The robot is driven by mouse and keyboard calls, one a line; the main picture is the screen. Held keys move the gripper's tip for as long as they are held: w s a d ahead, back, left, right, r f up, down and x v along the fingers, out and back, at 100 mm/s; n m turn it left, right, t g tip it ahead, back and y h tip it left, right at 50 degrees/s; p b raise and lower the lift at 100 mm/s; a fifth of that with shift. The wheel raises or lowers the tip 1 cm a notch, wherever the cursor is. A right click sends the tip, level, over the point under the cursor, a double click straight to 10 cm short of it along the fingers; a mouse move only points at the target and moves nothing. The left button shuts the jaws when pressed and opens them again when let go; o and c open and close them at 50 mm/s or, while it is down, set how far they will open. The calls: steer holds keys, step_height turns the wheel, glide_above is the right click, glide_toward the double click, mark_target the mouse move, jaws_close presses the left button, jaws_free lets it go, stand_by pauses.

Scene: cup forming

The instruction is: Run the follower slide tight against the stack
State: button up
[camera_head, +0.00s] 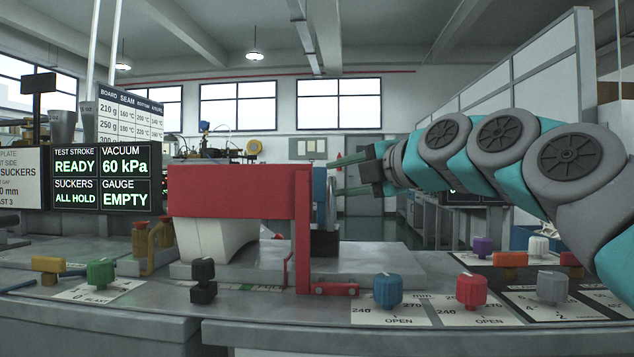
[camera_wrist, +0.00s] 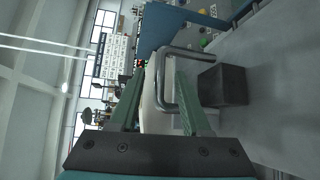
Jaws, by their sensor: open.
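A bright metal loop handle (camera_head: 331,205) stands beside a dark block (camera_head: 325,243) at the right end of the grey bed; I take these as the follower slide. The wrist view shows the handle (camera_wrist: 168,100) and the block (camera_wrist: 222,85). A white tapered body (camera_head: 212,240), perhaps the stack, is partly hidden behind the red panel (camera_head: 238,181). Its contact with the slide is hidden. My gripper (camera_head: 334,178) is open at the handle. In the wrist view, the handle appears between the green fingers of my gripper (camera_wrist: 160,74); touching cannot be told.
A red knob (camera_head: 471,290), blue knob (camera_head: 388,290) and grey knob (camera_head: 552,287) stand along the front. A screen (camera_head: 101,179) reads READY, 60 kPa, ALL HOLD and EMPTY. A blue panel (camera_wrist: 172,28) lies close beyond the fingers in the wrist view.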

steer(key=x, duration=0.6)
steer(key=shift+p, duration=0.4)
jaws_close()
stand_by(0.9)
